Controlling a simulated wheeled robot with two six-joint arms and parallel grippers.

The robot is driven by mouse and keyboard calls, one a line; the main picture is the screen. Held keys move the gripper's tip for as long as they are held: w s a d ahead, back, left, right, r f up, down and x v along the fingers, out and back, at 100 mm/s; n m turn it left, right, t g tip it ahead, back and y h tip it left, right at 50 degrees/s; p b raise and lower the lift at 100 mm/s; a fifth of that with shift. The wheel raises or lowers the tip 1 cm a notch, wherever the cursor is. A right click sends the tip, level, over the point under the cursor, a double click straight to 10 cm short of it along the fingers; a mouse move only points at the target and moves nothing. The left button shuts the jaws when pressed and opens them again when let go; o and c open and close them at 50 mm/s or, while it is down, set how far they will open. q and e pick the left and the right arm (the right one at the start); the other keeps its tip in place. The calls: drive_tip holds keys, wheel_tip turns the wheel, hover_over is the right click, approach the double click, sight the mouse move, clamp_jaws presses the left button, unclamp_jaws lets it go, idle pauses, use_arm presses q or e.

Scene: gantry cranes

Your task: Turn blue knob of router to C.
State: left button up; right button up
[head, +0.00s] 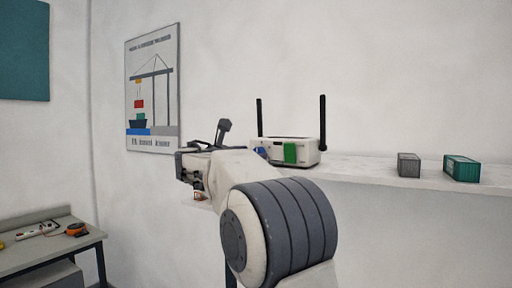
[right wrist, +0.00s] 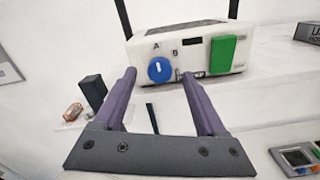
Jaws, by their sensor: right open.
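The white router (head: 300,158) stands on a wall shelf in the head view and fills the top of the right wrist view (right wrist: 200,30). Its blue round knob (right wrist: 160,70) has a small white mark on its upper part, roughly toward the letter A. Letters A and B show above and right of the knob; I cannot make out a C. My right gripper (right wrist: 158,75) is open, its two purple-grey fingers apart, with the knob seen between their tips. No contact is visible. In the head view my right arm partly covers the router's front. My left gripper is not in view.
A green panel (right wrist: 222,52) is right of the knob, and two black antennas rise from the router. A grey box (head: 408,165) and a teal container (head: 461,168) stand farther right on the shelf (head: 360,170). A workbench (head: 40,250) with tools is at lower left.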

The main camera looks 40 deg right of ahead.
sight(257, 152)
drive_tip(key=shift+p+x, duration=0.55)
drive_tip(key=shift+x, duration=1.25)
